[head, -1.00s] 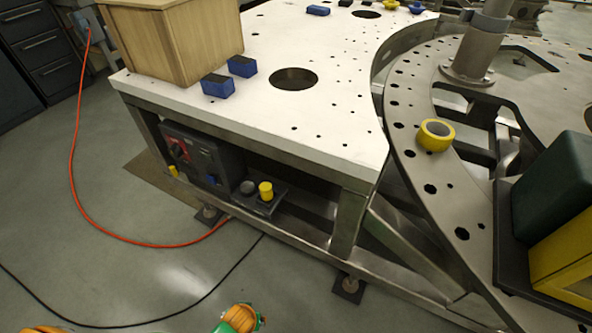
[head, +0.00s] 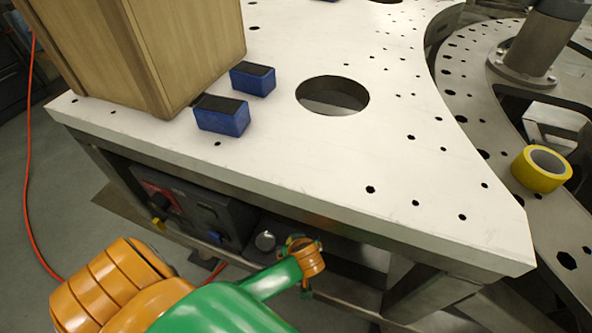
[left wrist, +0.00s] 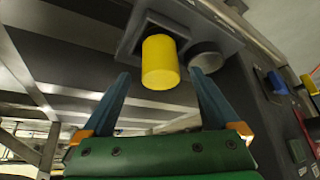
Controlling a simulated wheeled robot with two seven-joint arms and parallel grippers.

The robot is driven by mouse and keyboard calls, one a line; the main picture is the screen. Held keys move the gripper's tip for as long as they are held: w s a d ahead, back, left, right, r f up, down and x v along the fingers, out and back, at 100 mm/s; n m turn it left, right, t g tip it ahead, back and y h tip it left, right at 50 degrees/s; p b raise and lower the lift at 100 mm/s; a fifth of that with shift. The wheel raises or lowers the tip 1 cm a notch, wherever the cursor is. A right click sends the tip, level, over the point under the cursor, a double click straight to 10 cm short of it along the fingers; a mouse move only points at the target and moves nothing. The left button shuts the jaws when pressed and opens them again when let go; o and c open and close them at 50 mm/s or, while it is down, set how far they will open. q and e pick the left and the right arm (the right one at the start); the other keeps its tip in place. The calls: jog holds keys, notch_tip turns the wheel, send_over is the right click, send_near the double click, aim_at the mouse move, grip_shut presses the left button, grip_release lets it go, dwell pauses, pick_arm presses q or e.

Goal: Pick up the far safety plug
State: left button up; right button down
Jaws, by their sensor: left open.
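A yellow cylindrical plug (left wrist: 160,62) sits in a dark square socket in the left wrist view. Its body is between the two blue fingers of my left gripper (left wrist: 160,76), which is open, with a gap on each side. In the head view my left gripper (head: 302,250) is at the front of the bench, by the lower shelf, and mostly hides that plug. A smaller yellow piece (head: 158,224) is on the dark control box to the left; a yellow piece (left wrist: 308,83) also shows at the right in the wrist view. My right gripper is not in view.
A grey round knob (head: 265,241) is beside the plug socket. The dark control box (head: 190,205) stands under the white bench top (head: 400,170), whose edge overhangs the shelf. Blue blocks (head: 222,115), a wooden crate (head: 150,50) and yellow tape (head: 541,168) are above.

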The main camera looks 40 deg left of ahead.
pick_arm(q)
jog(key=x, duration=0.3)
jog(key=shift+r, duration=0.1)
jog(key=shift+s+r, duration=0.1)
grip_shut()
